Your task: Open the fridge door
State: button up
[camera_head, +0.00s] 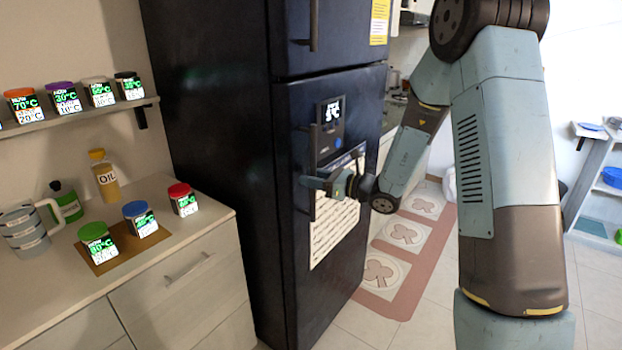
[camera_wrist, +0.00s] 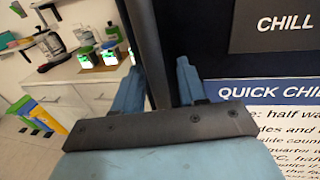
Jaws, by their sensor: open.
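The dark fridge (camera_head: 220,130) stands at the centre of the head view, with both its doors shut. Its lower door (camera_head: 345,270) carries a small display panel and a printed sheet. The lower door's vertical handle (camera_head: 311,150) runs along that door's left edge. My gripper (camera_head: 308,184) is at this handle, reaching in from the right. In the wrist view the handle (camera_wrist: 143,35) passes as a dark bar between the two blue fingers of my gripper (camera_wrist: 158,72). The fingers are open, one on each side of the bar. Whether either finger touches it I cannot tell.
A counter (camera_head: 225,215) with spice dispensers and an oil bottle (camera_head: 104,175) stands left of the fridge. A wall shelf (camera_head: 80,120) holds more dispensers. Open floor with a patterned rug (camera_head: 400,260) lies right of the fridge. A white shelf unit (camera_head: 590,180) stands far right.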

jog(key=shift+c, duration=0.3)
grip_shut()
